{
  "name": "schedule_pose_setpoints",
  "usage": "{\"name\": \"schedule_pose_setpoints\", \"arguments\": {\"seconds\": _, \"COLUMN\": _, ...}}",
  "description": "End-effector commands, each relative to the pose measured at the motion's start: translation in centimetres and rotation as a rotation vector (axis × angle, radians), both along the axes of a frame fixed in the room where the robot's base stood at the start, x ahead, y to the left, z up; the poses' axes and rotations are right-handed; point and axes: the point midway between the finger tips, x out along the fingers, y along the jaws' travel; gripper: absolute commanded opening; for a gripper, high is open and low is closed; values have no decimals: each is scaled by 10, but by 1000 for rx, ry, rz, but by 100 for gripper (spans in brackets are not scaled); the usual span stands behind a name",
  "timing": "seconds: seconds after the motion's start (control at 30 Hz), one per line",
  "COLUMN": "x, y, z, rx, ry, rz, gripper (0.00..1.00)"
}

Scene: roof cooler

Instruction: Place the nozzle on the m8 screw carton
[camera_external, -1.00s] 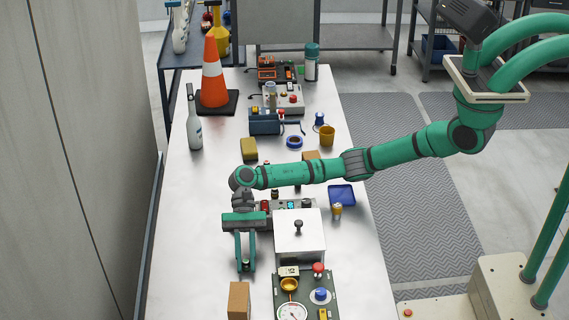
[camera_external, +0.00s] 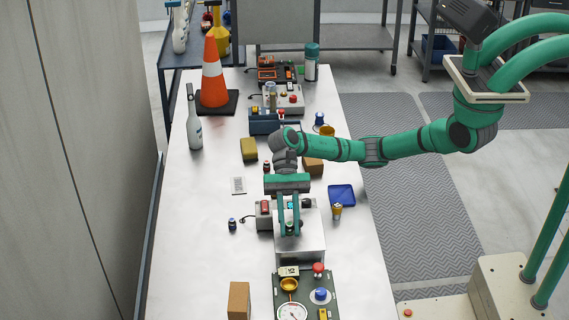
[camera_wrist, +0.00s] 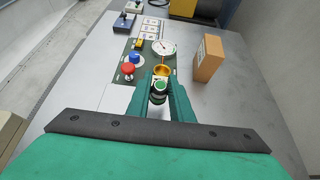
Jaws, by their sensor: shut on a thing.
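My gripper (camera_external: 290,232) is shut on a small dark cylindrical piece with a green top, apparently the nozzle (camera_wrist: 159,92). In the external view it hangs over or in front of the white box (camera_external: 312,246); its height above the box is hard to judge. A brown carton (camera_external: 239,299) stands upright at the near edge and also shows in the wrist view (camera_wrist: 208,58). A second brown carton (camera_external: 313,167) sits farther back, partly behind my arm. I cannot read which is the m8 screw carton.
A green panel (camera_external: 278,308) with a gauge, brass cup and red button lies at the near right. The table's left side is mostly clear.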

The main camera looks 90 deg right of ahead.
Motion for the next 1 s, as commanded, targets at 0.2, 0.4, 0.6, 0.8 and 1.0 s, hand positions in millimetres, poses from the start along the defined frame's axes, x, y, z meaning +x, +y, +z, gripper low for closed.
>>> {"name": "schedule_pose_setpoints", "arguments": {"seconds": 0.2, "x": -12, "y": -2, "z": 5, "rx": 0, "ry": -1, "rz": 0, "gripper": 0}}
{"name": "schedule_pose_setpoints", "arguments": {"seconds": 0.4, "x": -13, "y": -4, "z": 6, "rx": 0, "ry": 0, "rz": -2, "gripper": 0}}
{"name": "schedule_pose_setpoints", "arguments": {"seconds": 0.6, "x": -15, "y": -35, "z": 10, "rx": 2, "ry": 0, "rz": -50, "gripper": 0}}
{"name": "schedule_pose_setpoints", "arguments": {"seconds": 0.8, "x": -27, "y": -95, "z": 17, "rx": 7, "ry": 0, "rz": -144, "gripper": 0}}
{"name": "schedule_pose_setpoints", "arguments": {"seconds": 1.0, "x": -49, "y": -159, "z": 25, "rx": 10, "ry": 0, "rz": -247, "gripper": 0}}
